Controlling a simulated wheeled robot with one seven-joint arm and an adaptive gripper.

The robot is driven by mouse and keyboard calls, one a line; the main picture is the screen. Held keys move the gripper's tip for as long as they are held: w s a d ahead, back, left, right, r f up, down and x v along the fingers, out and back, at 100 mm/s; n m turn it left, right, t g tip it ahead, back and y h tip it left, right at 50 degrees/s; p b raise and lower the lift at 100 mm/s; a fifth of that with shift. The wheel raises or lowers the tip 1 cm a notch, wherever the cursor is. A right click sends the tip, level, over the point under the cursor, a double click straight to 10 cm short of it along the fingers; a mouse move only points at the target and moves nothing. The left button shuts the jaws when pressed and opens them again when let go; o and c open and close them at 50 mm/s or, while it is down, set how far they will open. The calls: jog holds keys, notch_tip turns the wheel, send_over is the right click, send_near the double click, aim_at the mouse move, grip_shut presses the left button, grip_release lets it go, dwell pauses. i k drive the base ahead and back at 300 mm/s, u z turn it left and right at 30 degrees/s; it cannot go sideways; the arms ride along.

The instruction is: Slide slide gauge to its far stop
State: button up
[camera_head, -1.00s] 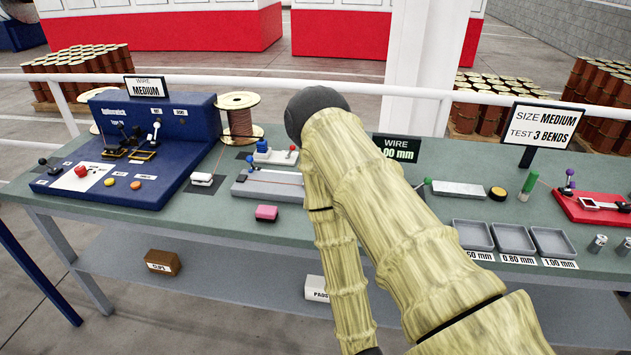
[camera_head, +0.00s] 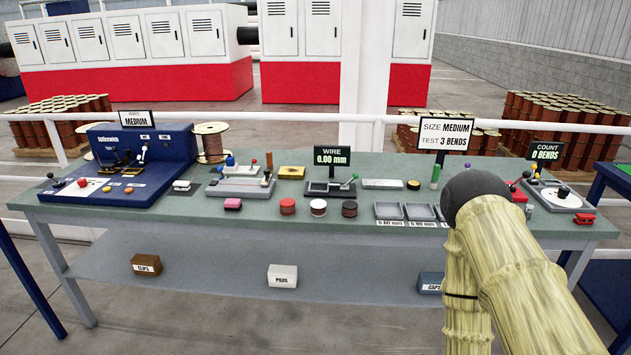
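The device that looks like the slide gauge is a low grey and black block (camera_head: 328,189) with a green-knobbed lever at its right end. It stands at the middle of the bench, in front of a display (camera_head: 331,156) reading "WIRE 0.00 mm". At this size I cannot tell where its slider stands along its travel. My arm crosses the lower right of the view, and its dark round joint covers part of the bench there. My gripper is not in view, so its opening and anything in it are hidden.
The green bench (camera_head: 440,238) holds a blue machine (camera_head: 165,158) at left, three grey trays (camera_head: 389,211), and a bend tester (camera_head: 556,196) at right. Red, white and brown pucks (camera_head: 318,208) sit in front of the gauge. Several boxes (camera_head: 282,276) lie on the lower shelf.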

aim_at(266, 181)
jog(key=u, duration=0.5)
jog(key=i, duration=0.45)
jog(key=u, duration=0.75)
jog(key=i, duration=0.7)
jog(key=u, duration=0.05)
